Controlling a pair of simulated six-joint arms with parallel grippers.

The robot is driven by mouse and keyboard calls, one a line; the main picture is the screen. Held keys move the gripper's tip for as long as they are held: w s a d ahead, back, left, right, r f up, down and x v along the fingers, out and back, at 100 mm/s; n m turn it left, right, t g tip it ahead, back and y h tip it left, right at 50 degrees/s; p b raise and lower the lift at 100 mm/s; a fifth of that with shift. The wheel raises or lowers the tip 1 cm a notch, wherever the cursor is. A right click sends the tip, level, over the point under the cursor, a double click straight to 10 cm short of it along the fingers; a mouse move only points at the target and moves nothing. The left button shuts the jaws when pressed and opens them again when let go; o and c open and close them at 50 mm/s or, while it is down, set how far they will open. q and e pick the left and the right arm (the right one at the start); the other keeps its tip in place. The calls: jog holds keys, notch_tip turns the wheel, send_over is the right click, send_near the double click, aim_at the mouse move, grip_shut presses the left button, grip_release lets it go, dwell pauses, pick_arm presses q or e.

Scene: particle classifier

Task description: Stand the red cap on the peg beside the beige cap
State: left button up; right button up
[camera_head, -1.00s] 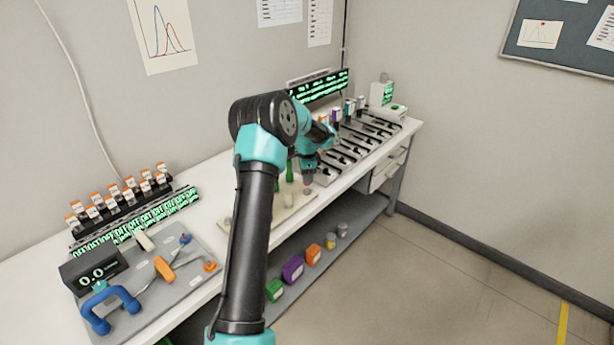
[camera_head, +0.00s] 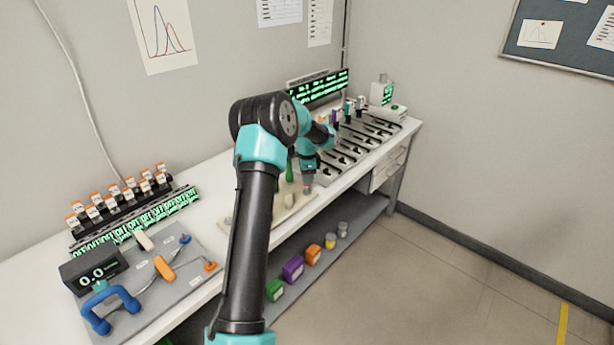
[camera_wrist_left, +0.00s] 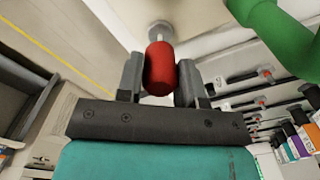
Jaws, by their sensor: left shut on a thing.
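My left gripper (camera_head: 308,184) is over the right end of a pale board (camera_head: 268,224) on the bench. In the left wrist view the red cap (camera_wrist_left: 160,68) sits between the two fingers of my left gripper (camera_wrist_left: 160,82), which are shut on it. Just beyond the cap's far end is a pale peg with a round grey base (camera_wrist_left: 160,31); I cannot tell whether cap and peg touch. The beige cap (camera_head: 290,200) stands upright on the board, left of the gripper. A green object (camera_head: 290,170) stands behind it and shows large in the wrist view (camera_wrist_left: 280,38). My right gripper is out of view.
A row of dark-slotted units (camera_head: 345,150) fills the bench to the right. A grey tool board (camera_head: 190,268) with blue and orange handles lies at the left. A lower shelf (camera_head: 325,258) holds coloured boxes and small jars. My left arm hides part of the bench.

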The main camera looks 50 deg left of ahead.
pick_arm(q)
jog(key=shift+f, duration=1.65)
jog(key=o, duration=1)
jog(key=shift+o, duration=0.2)
jog(key=shift+r, duration=0.1)
notch_tip(320, 180, up, 17)
jog(key=shift+r, duration=0.15)
dwell(0.5)
